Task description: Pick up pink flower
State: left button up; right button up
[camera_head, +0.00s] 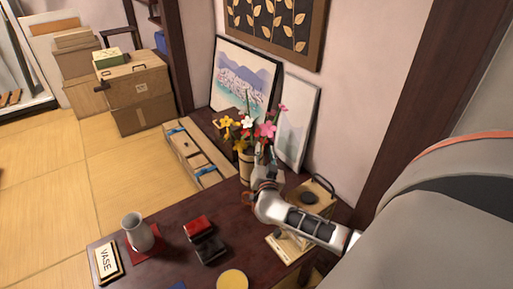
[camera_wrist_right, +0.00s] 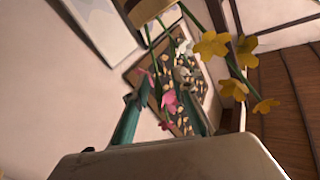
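Pink flowers (camera_head: 267,129) stand in a bunch with yellow, red and white ones in a tan cylindrical holder (camera_head: 246,166) at the dark table's far end. My right gripper (camera_head: 263,153) is beside the holder, just below the pink blooms. In the right wrist view, its two teal fingers (camera_wrist_right: 158,92) are apart. Pink blooms (camera_wrist_right: 170,99) appear between or just beyond the fingertips; I cannot tell if they touch. Green stems run up past the fingers. My left gripper is not in view.
Yellow flowers (camera_wrist_right: 210,45) hang close by the right gripper. A grey vase (camera_head: 137,232) stands on a red mat, beside a "VASE" sign (camera_head: 107,261). Framed pictures (camera_head: 245,75) lean against the wall.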

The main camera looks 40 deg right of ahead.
aim_at(266, 137)
jog(key=x, duration=0.2)
jog(key=b+x, duration=0.1)
jog(key=x, duration=0.2)
jog(key=b+x, duration=0.1)
jog(key=x, duration=0.2)
jog(key=shift+s+d+f, duration=0.25)
jog(key=shift+d, duration=0.15)
jog(key=shift+r, duration=0.25)
grip_shut()
